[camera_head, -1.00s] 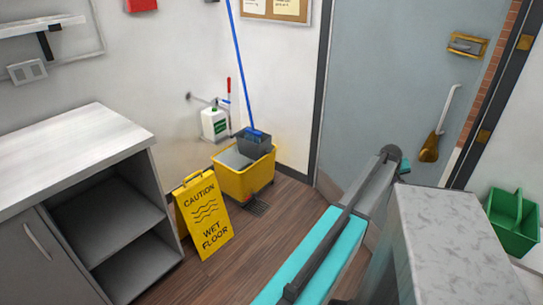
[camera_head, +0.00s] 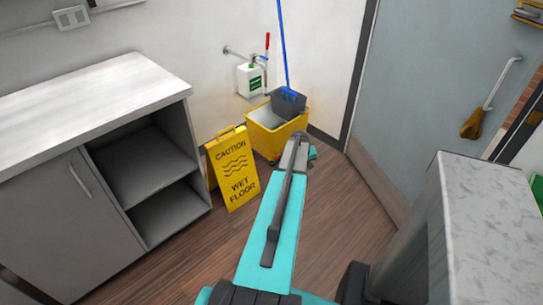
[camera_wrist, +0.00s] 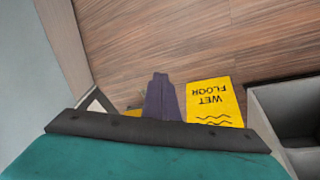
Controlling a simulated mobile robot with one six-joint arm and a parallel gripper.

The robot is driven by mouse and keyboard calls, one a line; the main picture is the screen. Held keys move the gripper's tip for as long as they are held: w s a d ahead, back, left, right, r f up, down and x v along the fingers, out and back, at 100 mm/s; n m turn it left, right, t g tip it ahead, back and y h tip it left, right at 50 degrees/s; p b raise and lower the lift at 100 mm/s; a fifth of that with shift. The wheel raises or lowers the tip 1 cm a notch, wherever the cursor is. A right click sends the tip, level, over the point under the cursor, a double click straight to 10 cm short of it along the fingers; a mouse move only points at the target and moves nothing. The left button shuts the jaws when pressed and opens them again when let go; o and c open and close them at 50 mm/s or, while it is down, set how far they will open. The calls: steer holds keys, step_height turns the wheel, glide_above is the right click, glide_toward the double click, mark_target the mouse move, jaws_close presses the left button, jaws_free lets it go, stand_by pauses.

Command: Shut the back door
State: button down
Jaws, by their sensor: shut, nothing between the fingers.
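The back door (camera_head: 415,95) is a tall grey-blue panel at the right of the head view, with a brown plate along its bottom. A long pale handle (camera_head: 502,83) with a brass end is near its right side. A strip of brick shows between the door and the dark frame at right, so it looks ajar. In the wrist view the door (camera_wrist: 20,60) is at the left edge. My gripper (camera_wrist: 160,80) is shut and empty, over the floor, apart from the door. In the head view it is mostly hidden behind my arm.
A yellow wet floor sign (camera_head: 233,171) stands left of my arm. A yellow mop bucket (camera_head: 270,128) is at the wall beyond. A grey cabinet (camera_head: 70,195) is at left, and a marble-topped block (camera_head: 490,220) at right. Open wood floor (camera_head: 345,205) lies before the door.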

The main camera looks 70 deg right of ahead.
steer(key=w+a+f+n+y, duration=0.15)
steer(key=w+a+f, duration=0.25)
steer(key=w+a, duration=0.65)
steer(key=w+a+f+n+y, duration=0.15)
steer(key=w+a+f, duration=0.4)
steer(key=a, duration=0.85)
steer(key=w+a+f+n+y, duration=0.1)
steer(key=w+a+f+n, duration=0.15)
steer(key=w+a, duration=0.9)
steer(key=s+a+f+n+g, duration=0.1)
steer(key=s+a+f, duration=0.1)
steer(key=a, duration=1)
steer(key=s+a+f+n+g, duration=0.1)
steer(key=a+f+n+g, duration=0.1)
steer(key=a, duration=1)
steer(key=s+a+f+n+g, duration=0.1)
steer(key=s+a+n+g, duration=0.1)
steer(key=s+a, duration=0.9)
steer(key=a, duration=0.3)
steer(key=shift+a+f+h, duration=0.15)
steer(key=shift+h, duration=0.15)
steer(key=shift+w+a+n, duration=0.1)
steer(key=shift+n, duration=0.25)
